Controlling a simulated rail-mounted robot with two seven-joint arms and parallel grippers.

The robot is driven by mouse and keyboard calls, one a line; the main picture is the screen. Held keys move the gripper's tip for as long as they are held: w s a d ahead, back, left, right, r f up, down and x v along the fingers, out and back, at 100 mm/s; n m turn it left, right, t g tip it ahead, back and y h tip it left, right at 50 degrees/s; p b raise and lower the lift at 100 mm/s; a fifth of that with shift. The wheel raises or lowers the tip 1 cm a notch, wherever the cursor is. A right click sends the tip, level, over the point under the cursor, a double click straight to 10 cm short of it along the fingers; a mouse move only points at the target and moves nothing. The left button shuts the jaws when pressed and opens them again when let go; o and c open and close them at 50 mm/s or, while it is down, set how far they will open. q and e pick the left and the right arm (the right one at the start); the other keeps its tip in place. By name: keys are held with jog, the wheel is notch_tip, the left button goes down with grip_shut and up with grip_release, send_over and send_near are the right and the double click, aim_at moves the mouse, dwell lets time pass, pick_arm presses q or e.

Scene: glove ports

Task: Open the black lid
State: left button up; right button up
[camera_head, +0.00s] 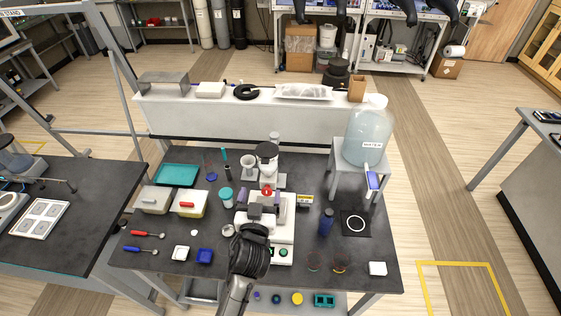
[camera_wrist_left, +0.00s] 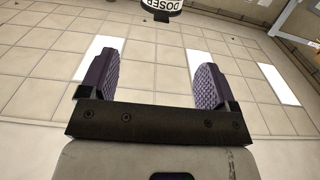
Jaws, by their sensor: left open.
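The black lid (camera_head: 267,150) sits on top of a white dosing machine (camera_head: 268,174) near the middle of the dark table. It looks closed in the head view. My left gripper (camera_head: 259,198) is in front of the machine, on the near side of the lid and apart from it. Its two purple fingers are spread with nothing between them. In the left wrist view the open fingers (camera_wrist_left: 155,78) point toward the lower part of a container labelled DOSER (camera_wrist_left: 161,9) at the top edge. The lid cannot be made out in that view. My right gripper is not seen.
A water jug (camera_head: 369,130) stands on a grey stand (camera_head: 345,175) right of the machine. A blue bottle (camera_head: 326,222) stands right of my gripper. A cup (camera_head: 226,197), bins (camera_head: 188,204) and a teal tray (camera_head: 176,175) lie left. A white ledge (camera_head: 240,117) runs behind.

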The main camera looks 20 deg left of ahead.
aim_at(265, 161)
pick_arm(q)
jog(key=shift+w+a+p, duration=0.35)
jog(key=shift+w+a, duration=0.1)
jog(key=shift+w, duration=1.6)
jog(key=shift+w+a+p, duration=0.4)
jog(key=shift+w+a, duration=0.05)
jog(key=shift+w, duration=1.65)
jog(key=shift+w+a+p, duration=0.35)
jog(key=shift+w+a, duration=0.1)
jog(key=shift+w, duration=1.6)
jog(key=shift+s+f, duration=0.1)
jog(key=shift+s, duration=0.05)
jog(key=c, duration=1.4)
